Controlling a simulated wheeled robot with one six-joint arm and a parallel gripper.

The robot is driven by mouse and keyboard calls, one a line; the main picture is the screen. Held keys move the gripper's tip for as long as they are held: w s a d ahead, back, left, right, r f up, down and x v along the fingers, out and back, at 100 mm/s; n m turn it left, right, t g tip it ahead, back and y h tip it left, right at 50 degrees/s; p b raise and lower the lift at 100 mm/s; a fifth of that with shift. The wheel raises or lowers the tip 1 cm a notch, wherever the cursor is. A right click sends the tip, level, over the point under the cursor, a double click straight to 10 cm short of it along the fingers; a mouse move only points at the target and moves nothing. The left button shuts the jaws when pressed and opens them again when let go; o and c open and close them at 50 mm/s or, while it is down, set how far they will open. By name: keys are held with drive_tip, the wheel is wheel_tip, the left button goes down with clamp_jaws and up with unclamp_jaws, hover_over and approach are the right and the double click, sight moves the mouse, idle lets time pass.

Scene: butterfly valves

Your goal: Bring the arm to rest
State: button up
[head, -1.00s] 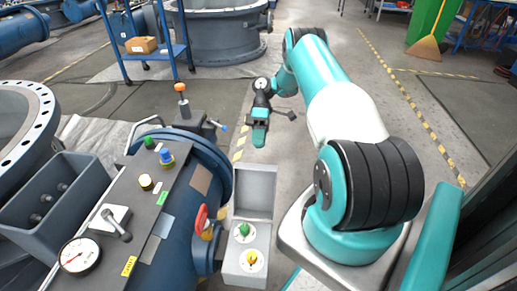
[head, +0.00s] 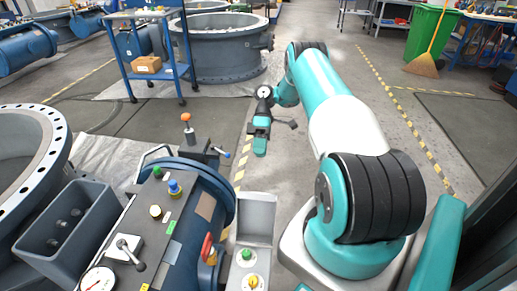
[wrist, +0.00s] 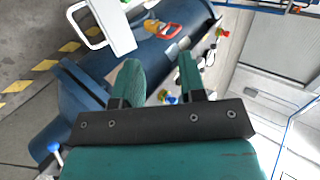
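My arm (head: 338,120) reaches forward from its base at the right of the head view, bent down at its far end. My gripper (head: 260,145) hangs there over open floor, beyond the valve body. In the wrist view its two teal fingers (wrist: 160,78) stand apart with nothing between them. The blue valve body (head: 190,230) with its dark control panel (head: 145,225) is at lower left in the head view. The panel carries a black lever (head: 130,252), a gauge (head: 97,281) and several buttons. A red handle (head: 208,247) also shows in the wrist view (wrist: 168,30).
A grey box (head: 256,218) with green and yellow knobs stands between the valve and my arm base. An orange-topped lever (head: 187,128) rises behind the panel. A blue trolley (head: 155,70) and large flanged ring (head: 220,50) stand farther back. Floor right of my gripper is clear.

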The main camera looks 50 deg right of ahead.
drive_tip(key=w+a+r+t+h+p, duration=0.1)
drive_tip(key=a+r+p, duration=0.2)
drive_tip(key=a+r, duration=1)
drive_tip(key=w+a+r+t+h+p, duration=0.15)
drive_tip(key=a+r+p, duration=0.25)
drive_tip(key=a+r, duration=0.9)
drive_tip(key=s+a+r+t+p, duration=0.1)
drive_tip(key=s+a+r, duration=0.2)
drive_tip(key=s, duration=0.4)
drive_tip(key=s+a+r+t+h+p, duration=0.1)
drive_tip(key=s+a+r+p, duration=0.1)
drive_tip(key=s+r, duration=0.3)
drive_tip(key=s+a+r+t+p, duration=0.1)
drive_tip(key=s+a+r, duration=0.3)
drive_tip(key=s, duration=0.5)
drive_tip(key=shift+r+h+p, duration=0.25)
drive_tip(key=shift+h+p, duration=0.1)
drive_tip(key=shift+p, duration=0.05)
drive_tip(key=shift+n, duration=0.3)
